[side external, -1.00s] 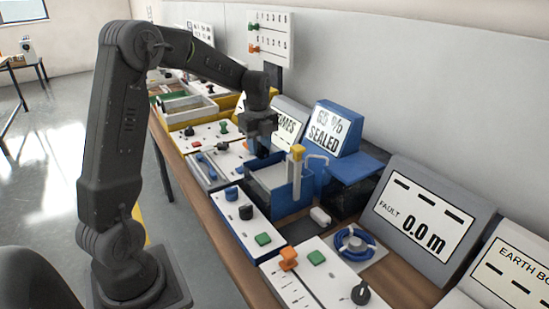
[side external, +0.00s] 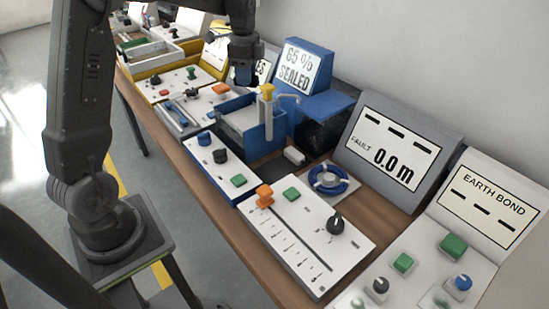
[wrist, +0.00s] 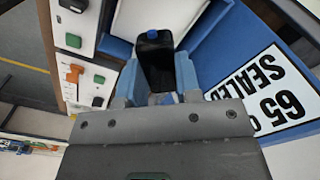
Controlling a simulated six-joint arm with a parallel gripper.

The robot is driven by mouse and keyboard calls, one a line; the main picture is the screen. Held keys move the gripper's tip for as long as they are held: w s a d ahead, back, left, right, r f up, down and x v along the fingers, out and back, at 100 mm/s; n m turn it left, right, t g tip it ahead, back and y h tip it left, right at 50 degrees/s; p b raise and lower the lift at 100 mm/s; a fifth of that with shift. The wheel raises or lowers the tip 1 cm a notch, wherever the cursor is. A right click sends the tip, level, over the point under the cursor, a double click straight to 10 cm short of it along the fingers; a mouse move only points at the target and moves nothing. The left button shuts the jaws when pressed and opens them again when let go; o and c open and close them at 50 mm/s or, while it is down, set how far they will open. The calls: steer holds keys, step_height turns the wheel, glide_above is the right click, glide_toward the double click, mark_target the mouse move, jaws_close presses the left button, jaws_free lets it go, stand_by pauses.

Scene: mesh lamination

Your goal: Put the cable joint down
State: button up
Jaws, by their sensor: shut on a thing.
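The cable joint (wrist: 156,65) is a black rounded piece with a blue end, in the wrist view. My gripper (wrist: 152,90) is shut on it, with a finger on either side. In the side external view my gripper (side external: 243,78) is raised above the bench, near the blue-walled tank (side external: 272,135) and left of the blue display reading 65 % SEALED (side external: 295,65). The held joint is small and dark there, and its lower end is hard to make out.
A yellow-topped post (side external: 267,92) and a tap stand at the tank. A fault display (side external: 392,150) reads 0.0 m. Control panels with knobs (side external: 305,240) line the front of the bench. A blue ring (side external: 328,179) lies right of the tank.

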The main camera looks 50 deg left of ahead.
steer(key=w+d+f+n, duration=0.1)
steer(key=w+d+n, duration=0.3)
steer(key=d, duration=0.3)
steer(key=w+d+f+n, duration=0.1)
steer(key=w+d+n, duration=0.3)
steer(key=d+n, duration=0.2)
steer(key=shift+w+d, duration=0.25)
steer(key=shift+d, duration=0.5)
steer(key=m, duration=2.2)
glide_above(403, 307)
steer(key=f, duration=1)
steer(key=shift+a, duration=0.3)
steer(key=shift+d+f, duration=0.25)
steer(key=shift+d, duration=0.1)
steer(key=shift+f, duration=1.9)
steer(key=shift+f, duration=0.1)
